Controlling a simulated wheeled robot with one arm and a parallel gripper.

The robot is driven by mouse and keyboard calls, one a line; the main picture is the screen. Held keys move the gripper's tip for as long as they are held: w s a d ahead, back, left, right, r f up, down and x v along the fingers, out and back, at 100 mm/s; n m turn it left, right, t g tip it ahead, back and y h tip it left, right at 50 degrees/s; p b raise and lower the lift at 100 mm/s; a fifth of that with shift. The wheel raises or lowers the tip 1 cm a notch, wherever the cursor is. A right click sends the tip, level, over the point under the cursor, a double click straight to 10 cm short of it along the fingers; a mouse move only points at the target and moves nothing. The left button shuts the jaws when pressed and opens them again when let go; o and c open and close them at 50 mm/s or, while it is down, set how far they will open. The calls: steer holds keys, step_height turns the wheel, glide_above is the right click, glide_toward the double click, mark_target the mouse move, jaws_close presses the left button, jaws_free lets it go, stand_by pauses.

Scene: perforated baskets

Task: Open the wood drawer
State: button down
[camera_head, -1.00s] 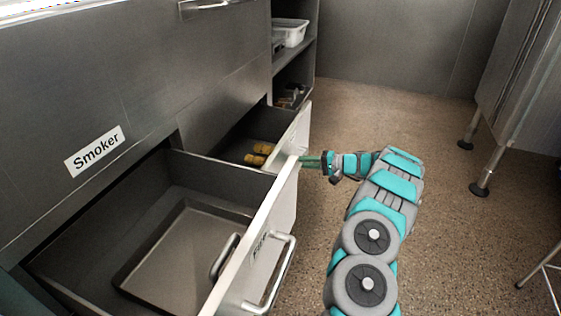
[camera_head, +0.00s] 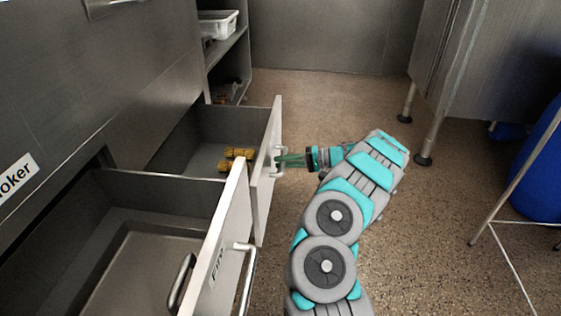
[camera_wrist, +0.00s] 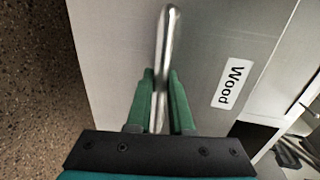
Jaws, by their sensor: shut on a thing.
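The wood drawer (camera_head: 262,185) is pulled out from the grey cabinet, and several yellowish-brown pieces (camera_head: 237,158) lie inside it. Its white front carries a "Wood" label (camera_wrist: 230,83) in the wrist view. My gripper (camera_head: 283,160) is at the outer side of that front. In the wrist view the green fingers of my gripper (camera_wrist: 161,88) stand on both sides of the metal handle (camera_wrist: 168,35) and are shut on it. The fingertips partly hide the handle in the head view.
A second open drawer (camera_head: 228,240) with a metal pan (camera_head: 135,270) inside is nearer, labelled "Fire". A shelf with a white bin (camera_head: 218,24) stands behind. A metal-legged unit (camera_head: 432,130), a stool frame (camera_head: 500,185) and a blue container (camera_head: 540,160) are at right. The floor between is clear.

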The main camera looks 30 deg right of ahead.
steer(key=c, duration=0.8)
jaws_free()
steer(key=v, duration=0.8)
steer(key=shift+p, duration=0.45)
steer(key=shift+f, duration=0.1)
